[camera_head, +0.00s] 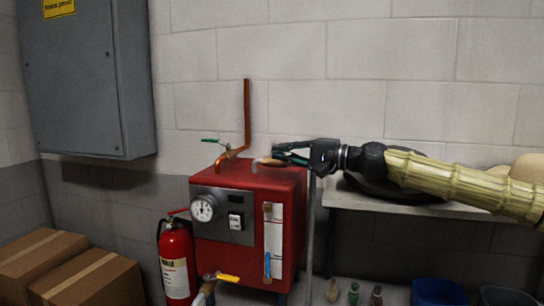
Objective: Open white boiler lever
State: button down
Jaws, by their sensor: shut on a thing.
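The red boiler (250,195) stands against the wall, with a gauge and a switch on its grey front panel. My gripper (281,156) reaches in from the right just above the boiler's top right part. It is shut on a small lever with a pale, whitish end (257,162), which I take as the white boiler lever. The fingers hide most of this lever, so its exact angle is hard to tell. A green lever (211,141) sits on the copper pipe (247,115) to the left. A yellow lever (226,278) is low at the front.
A fire extinguisher (176,262) stands left of the boiler. Cardboard boxes (92,283) lie at lower left, below a grey wall cabinet (85,75). A shelf (345,201) with hats is under my arm at right. Small bottles and a blue bin (438,291) are below.

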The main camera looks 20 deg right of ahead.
jog(key=shift+w+d+r, duration=0.1)
jog(key=shift+d+r, duration=0.15)
jog(key=shift+r, duration=0.1)
dwell(0.3)
jog(key=c, duration=1.6)
grip_release()
jog(key=shift+o, duration=0.2)
jog(key=shift+w+a+f, duration=0.1)
jog(key=shift+a+f, duration=0.05)
jog(key=shift+f, duration=0.1)
jog(key=v, duration=1.2)
jog(key=shift+w, duration=0.1)
